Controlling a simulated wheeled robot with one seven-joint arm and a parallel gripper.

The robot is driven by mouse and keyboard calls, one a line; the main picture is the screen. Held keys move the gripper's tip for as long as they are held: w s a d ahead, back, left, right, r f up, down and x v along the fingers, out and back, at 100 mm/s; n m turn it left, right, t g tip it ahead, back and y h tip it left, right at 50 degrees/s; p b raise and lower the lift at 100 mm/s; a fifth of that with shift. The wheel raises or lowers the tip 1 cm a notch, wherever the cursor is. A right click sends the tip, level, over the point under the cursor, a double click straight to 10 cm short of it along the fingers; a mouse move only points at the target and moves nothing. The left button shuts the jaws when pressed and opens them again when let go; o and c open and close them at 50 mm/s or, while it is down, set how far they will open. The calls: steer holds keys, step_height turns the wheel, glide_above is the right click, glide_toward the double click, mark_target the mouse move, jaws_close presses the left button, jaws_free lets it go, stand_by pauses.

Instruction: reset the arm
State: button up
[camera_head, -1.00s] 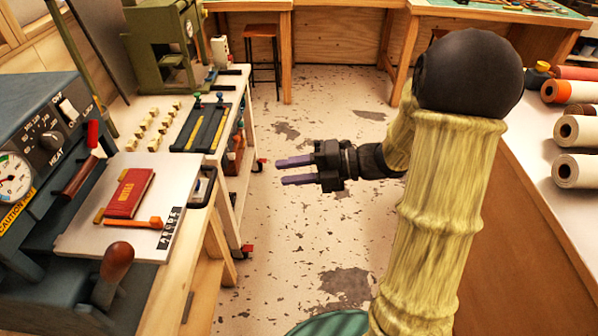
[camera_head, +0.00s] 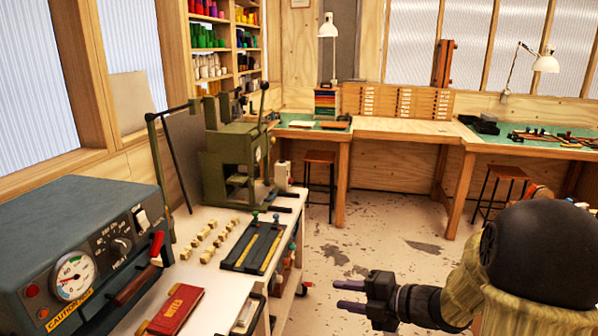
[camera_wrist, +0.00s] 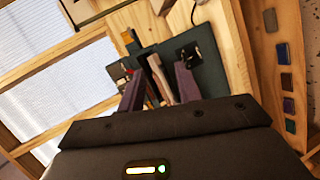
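My gripper (camera_head: 340,295) is stretched out to the left over the open floor, at the end of my arm in the lower right of the head view. Its two purple fingers are apart with nothing between them. The fingers also show in the wrist view (camera_wrist: 159,86), spread, with workshop furniture and windows far behind them. The gripper touches nothing. My lower arm is cut off by the bottom edge of the head view.
At left stand a blue heat machine (camera_head: 85,255), a red notebook (camera_head: 176,308), a rack with two rails (camera_head: 254,246) and a green press (camera_head: 233,155). Wooden benches (camera_head: 400,130) and a stool (camera_head: 319,172) stand behind. Speckled floor (camera_head: 375,225) lies free between.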

steer(key=d+m+t+h+p, duration=0.25)
steer(key=d+m+h, duration=0.45)
steer(key=m+h, duration=0.65)
steer(key=s+a+f+m+g+p, duration=0.1)
steer(key=s+m+g, duration=0.3)
steer(key=s+m, duration=0.3)
steer(key=s+a+f+m+g+y, duration=0.1)
steer(key=s+f+m+g, duration=0.1)
steer(key=s+m, duration=0.5)
steer(key=shift+s+a+f+g+p, duration=0.25)
steer(key=shift+a+g+p, duration=0.15)
steer(key=shift+g, duration=0.45)
steer(key=shift+m+y, duration=0.25)
